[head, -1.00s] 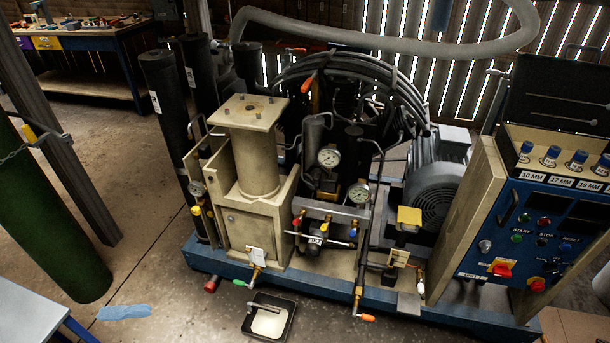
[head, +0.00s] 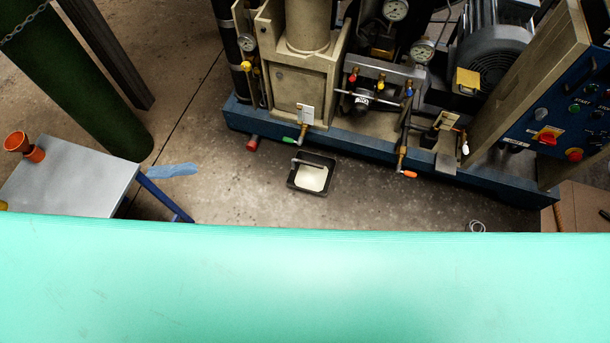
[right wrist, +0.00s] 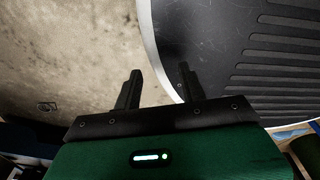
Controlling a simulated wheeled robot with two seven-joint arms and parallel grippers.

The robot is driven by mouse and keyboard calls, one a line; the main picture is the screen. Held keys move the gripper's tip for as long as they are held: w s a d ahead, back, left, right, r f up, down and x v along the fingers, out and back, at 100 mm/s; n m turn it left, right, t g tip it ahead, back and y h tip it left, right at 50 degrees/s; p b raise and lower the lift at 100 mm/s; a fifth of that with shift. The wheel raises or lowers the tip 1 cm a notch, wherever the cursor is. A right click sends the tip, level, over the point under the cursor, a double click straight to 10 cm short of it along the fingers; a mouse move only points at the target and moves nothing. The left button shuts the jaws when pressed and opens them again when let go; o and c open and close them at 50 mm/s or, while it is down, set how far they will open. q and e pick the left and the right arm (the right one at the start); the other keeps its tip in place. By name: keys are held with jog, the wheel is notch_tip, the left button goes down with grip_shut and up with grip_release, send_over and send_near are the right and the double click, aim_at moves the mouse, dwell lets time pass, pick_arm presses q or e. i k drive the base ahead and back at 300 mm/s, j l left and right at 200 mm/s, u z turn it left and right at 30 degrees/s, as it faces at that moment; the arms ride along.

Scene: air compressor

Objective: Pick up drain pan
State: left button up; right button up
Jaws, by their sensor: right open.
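The drain pan (head: 311,173) is a small black rectangular tray with pale liquid in it and a grey handle or spout across its upper part. In the head view it rests on the concrete floor in front of the compressor's blue base. My right gripper (right wrist: 158,88) shows in the right wrist view with two dark fingers apart and nothing between them. The pan does not show in that view, so the gripper is away from it. My left gripper is not in view.
The compressor (head: 350,135) stands behind the pan, with green-handled (head: 289,140) and orange-handled (head: 408,174) valves low at its front. A blue rag (head: 172,170) lies on the floor. A teal surface (head: 300,285) fills the lower head view.

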aim_at(310, 172)
jog(key=i+z, duration=0.45)
jog(key=i+j+z, duration=0.2)
jog(key=i+z, duration=0.3)
